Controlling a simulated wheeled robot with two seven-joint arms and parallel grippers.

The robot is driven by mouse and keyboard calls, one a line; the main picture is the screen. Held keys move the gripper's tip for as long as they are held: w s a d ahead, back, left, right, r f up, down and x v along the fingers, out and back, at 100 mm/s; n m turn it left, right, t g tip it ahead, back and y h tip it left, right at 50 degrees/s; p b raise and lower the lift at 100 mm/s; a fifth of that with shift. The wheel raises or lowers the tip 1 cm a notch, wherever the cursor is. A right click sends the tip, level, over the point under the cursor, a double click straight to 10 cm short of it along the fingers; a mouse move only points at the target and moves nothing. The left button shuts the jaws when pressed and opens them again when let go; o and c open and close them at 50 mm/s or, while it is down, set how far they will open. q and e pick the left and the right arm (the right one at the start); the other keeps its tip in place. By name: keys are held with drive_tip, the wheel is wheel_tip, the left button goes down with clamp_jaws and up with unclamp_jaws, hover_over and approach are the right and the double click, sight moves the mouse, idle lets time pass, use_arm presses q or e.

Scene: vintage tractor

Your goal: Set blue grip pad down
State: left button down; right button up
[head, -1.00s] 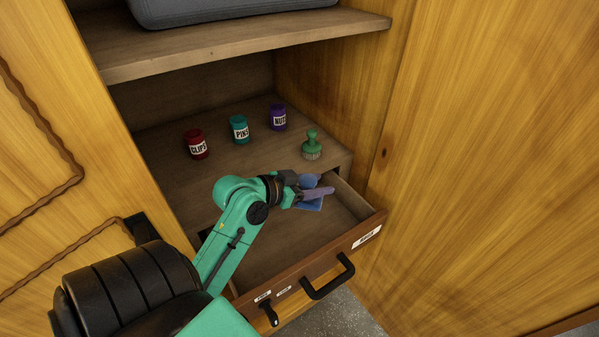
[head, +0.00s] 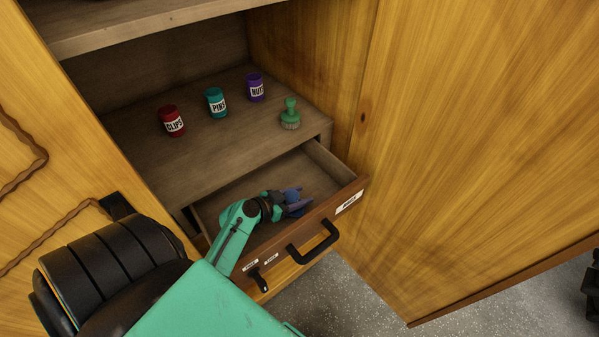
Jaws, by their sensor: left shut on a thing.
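The blue grip pad (head: 293,196) is held by my left gripper (head: 297,203), over the open drawer (head: 318,168) near its front wall. The gripper is shut on the pad and covers part of it. I cannot tell whether the pad touches the drawer floor. My right gripper is not in view.
On the shelf above the drawer stand a red clips jar (head: 172,121), a teal pins jar (head: 215,102), a purple nuts jar (head: 255,87) and a green brush (head: 290,114). The drawer front has a black handle (head: 315,243). The drawer's back right floor is bare.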

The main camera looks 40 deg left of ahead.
sight(287, 201)
use_arm(q)
drive_tip(key=shift+c, duration=1.4)
unclamp_jaws()
drive_tip(key=shift+f, duration=0.1)
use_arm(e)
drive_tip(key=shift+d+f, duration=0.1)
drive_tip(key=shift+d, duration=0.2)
use_arm(q)
drive_tip(key=shift+r, duration=0.3)
drive_tip(key=b+v, duration=0.2)
drive_tip(key=v, duration=0.5)
drive_tip(key=shift+s+f, duration=0.15)
drive_tip(key=shift+s, duration=0.05)
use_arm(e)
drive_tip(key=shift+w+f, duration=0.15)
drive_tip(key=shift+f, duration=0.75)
